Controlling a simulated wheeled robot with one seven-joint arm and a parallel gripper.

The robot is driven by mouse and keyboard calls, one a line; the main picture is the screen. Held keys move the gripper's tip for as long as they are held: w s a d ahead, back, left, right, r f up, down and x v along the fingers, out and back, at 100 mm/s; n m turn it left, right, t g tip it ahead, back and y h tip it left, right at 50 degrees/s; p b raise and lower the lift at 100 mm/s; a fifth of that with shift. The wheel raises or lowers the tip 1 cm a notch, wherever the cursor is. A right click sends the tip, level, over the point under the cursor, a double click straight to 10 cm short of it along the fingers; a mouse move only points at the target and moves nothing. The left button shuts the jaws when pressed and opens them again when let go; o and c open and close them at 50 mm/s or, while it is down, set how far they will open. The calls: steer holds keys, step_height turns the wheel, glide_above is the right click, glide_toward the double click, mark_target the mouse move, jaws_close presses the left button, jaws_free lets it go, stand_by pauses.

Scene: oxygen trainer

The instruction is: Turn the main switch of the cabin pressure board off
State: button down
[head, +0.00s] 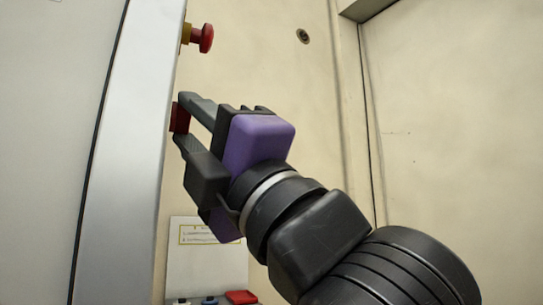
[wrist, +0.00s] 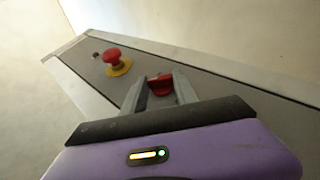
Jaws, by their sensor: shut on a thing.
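The cabin pressure board (wrist: 205,80) is a grey panel with a pale frame in the wrist view; in the head view its pale side (head: 130,150) stands at the left. A red switch handle (wrist: 160,84) sits on the panel, and it also shows at the panel edge in the head view (head: 180,117). My gripper (head: 181,119) is shut on this red handle, one finger on each side, as the wrist view also shows (wrist: 160,92). The fingers hide part of the handle and its base, so I cannot tell its exact setting.
A red mushroom button (head: 206,38) on a yellow base sticks out above my gripper; it is left of the handle in the wrist view (wrist: 113,57). Below stands a pale labelled panel (head: 205,258) with a red block (head: 241,297). A cream wall (head: 300,110) is behind.

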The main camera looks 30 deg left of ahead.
steer(key=shift+w+n, duration=0.1)
steer(key=shift+n, duration=0.2)
steer(key=c, duration=1)
jaws_free()
steer(key=shift+o, duration=0.2)
steer(key=v, duration=0.8)
steer(key=shift+a, duration=0.2)
